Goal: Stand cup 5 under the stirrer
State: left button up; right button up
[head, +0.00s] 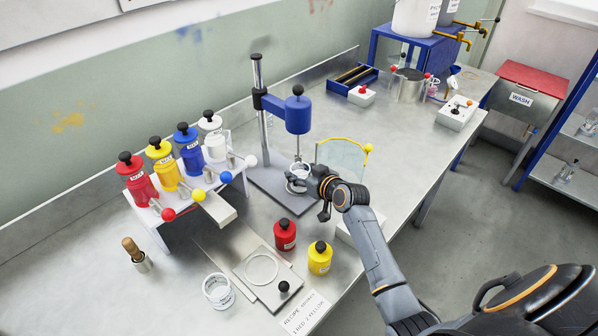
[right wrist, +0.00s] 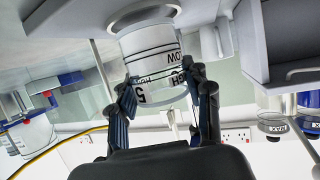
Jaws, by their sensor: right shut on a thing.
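Cup 5 (head: 297,184), a clear cup with dark marks, is at the foot of the stirrer (head: 298,113), which has a blue motor head on a column stand. The stirrer's thin shaft comes down over the cup's mouth. My right gripper (head: 309,186) reaches in from the right and is shut on the cup's side. In the right wrist view the cup (right wrist: 152,62) appears upside down between the fingers, with a 5 and printed lettering. The cup looks upright over the grey stand base (head: 264,183); I cannot tell whether it touches it. My left gripper is not in view.
A clear shield (head: 343,160) with a yellow rim stands just behind my right gripper. A rack of red, yellow, blue and white bottles (head: 165,173) is at left. Red (head: 285,236) and yellow (head: 320,259) jars and another cup (head: 217,291) stand in front.

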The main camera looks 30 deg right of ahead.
jog(key=shift+w+a+f, duration=0.1)
jog(key=shift+w+f, duration=0.45)
jog(key=shift+f, duration=0.15)
jog(key=o, duration=1.3)
jog(key=v, duration=1.2)
